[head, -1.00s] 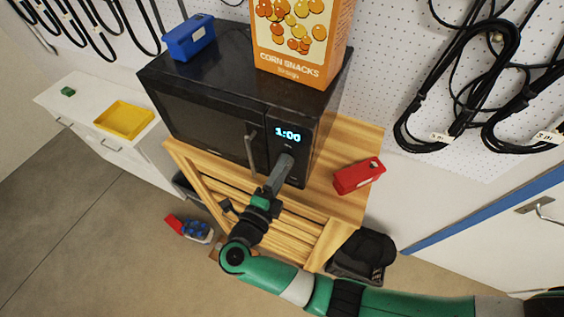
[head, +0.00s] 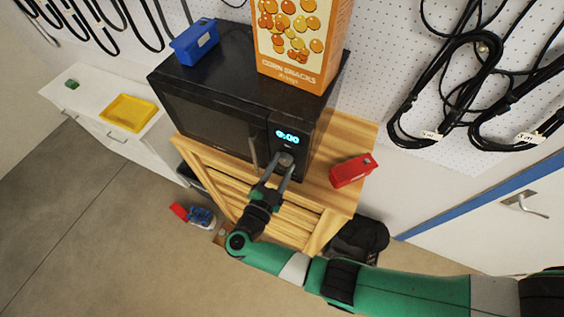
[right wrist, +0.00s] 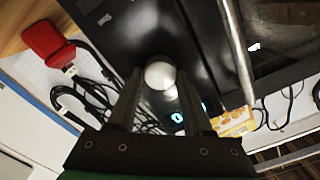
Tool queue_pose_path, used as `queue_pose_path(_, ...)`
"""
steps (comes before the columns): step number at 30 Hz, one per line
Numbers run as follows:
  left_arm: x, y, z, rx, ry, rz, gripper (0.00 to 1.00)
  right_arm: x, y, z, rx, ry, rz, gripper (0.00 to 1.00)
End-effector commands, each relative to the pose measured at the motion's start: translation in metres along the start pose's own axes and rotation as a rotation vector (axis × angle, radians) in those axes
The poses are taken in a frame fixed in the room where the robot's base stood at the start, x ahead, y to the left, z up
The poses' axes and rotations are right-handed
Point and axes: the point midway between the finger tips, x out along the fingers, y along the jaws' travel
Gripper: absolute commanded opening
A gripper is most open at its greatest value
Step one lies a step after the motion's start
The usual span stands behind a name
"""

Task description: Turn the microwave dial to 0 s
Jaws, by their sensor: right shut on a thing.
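The black microwave (head: 208,112) stands on a wooden cart, its door closed. Its lit display (head: 287,136) appears to read 0:00. The round pale dial (head: 286,158) sits just below the display. My right gripper (head: 284,168) reaches the front panel with one finger on each side of the dial and is shut on it. In the right wrist view the dial (right wrist: 160,74) shows between the two fingertips (right wrist: 160,84). My left gripper is in neither current view.
A corn snacks box (head: 300,45) and a blue container (head: 194,42) stand on the microwave. A red container (head: 352,170) lies on the wooden cart (head: 345,125), right of the microwave. The door handle (head: 254,155) is close to my right gripper's left side.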

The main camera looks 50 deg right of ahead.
Motion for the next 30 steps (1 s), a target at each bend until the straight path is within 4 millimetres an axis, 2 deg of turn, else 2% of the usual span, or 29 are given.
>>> queue_pose_path(9, 0.0059, 0.0, -0.0054, 0.0, 0.0, 0.0, 0.0, 0.0, -0.0005, 0.0, -0.113, -0.001, 0.001, 0.0)
queue_pose_path(24, 0.0062, 0.0, -0.0057, 0.0, 0.0, 0.0, 0.0, 0.0, 0.0, 0.0005, -0.132, -0.001, 0.0, 0.0)
queue_pose_path(25, 0.0062, 0.0, -0.0056, 0.0, 0.0, 0.0, 0.0, 0.0, 0.0, 0.0005, -0.132, -0.001, 0.0, 0.56)
queue_pose_path(29, 0.0062, 0.0, -0.0057, 0.0, 0.0, 0.0, 0.0, 0.0, 0.0, 0.0004, -0.131, -0.001, 0.0, 0.8)
queue_pose_path(30, 0.0062, 0.0, -0.0057, 0.0, 0.0, 0.0, 0.0, 0.0, 0.0, 0.0004, -0.131, 0.0, 0.0, 0.8)
